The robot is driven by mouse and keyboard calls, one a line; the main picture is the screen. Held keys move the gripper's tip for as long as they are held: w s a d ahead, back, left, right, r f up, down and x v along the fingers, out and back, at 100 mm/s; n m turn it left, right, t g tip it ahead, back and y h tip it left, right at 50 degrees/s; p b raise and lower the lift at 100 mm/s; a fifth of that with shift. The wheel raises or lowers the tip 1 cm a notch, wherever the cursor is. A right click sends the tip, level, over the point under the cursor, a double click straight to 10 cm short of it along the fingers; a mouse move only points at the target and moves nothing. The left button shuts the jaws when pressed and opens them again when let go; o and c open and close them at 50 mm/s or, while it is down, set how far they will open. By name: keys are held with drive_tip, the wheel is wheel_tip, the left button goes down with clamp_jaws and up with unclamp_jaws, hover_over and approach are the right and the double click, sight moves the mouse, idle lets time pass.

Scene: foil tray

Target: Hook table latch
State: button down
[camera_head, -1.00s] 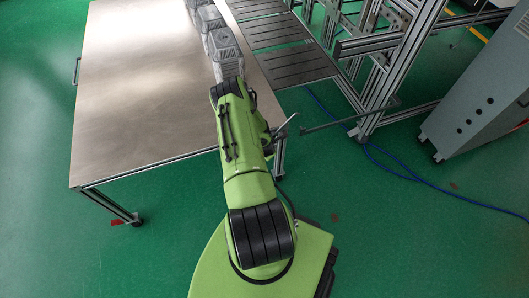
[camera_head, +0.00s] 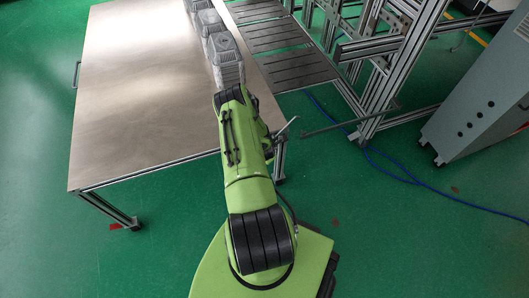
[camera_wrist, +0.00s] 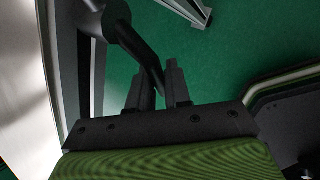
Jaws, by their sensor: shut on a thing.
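The table (camera_head: 140,90) with a bare metal top stands ahead of my base. A thin grey rod (camera_head: 286,127) shows at its near right corner, beside my arm; it looks like the table latch. A long dark bar (camera_head: 345,125) on the rack post points toward that corner. Whether rod and bar touch is unclear. In the wrist view, a dark bent rod (camera_wrist: 146,55) comes down from the table frame between the fingers of my gripper (camera_wrist: 157,85), which is shut on it.
Several grey castings (camera_head: 226,60) line the table's right side. Slatted shelves (camera_head: 290,60) and an aluminium rack (camera_head: 385,80) stand to the right. A grey cabinet (camera_head: 485,90) is farther right.

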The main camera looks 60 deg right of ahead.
drive_tip(key=shift+a+r, duration=0.1)
drive_tip(key=shift+r, duration=0.05)
drive_tip(key=shift+w+a+r+m+t+y+p, duration=0.25)
drive_tip(key=shift+r+t+y+p, duration=0.3)
drive_tip(key=shift+p, duration=0.55)
drive_tip(key=shift+w+a+r+m+t+y+p, duration=0.25)
drive_tip(key=shift+r+t+y+p, duration=0.2)
drive_tip(key=shift+t+y+p, duration=0.35)
drive_tip(key=shift+w+a+r+m+t+y+b, duration=0.15)
drive_tip(key=shift+w+r+m+t+y+b, duration=0.15)
drive_tip(key=shift+r+t+y, duration=0.35)
drive_tip(key=shift+w+a+r+m+t+y+b, duration=0.1)
drive_tip(key=shift+a+r+m+t+y+b, duration=0.15)
drive_tip(key=shift+r+t+y+b, duration=0.45)
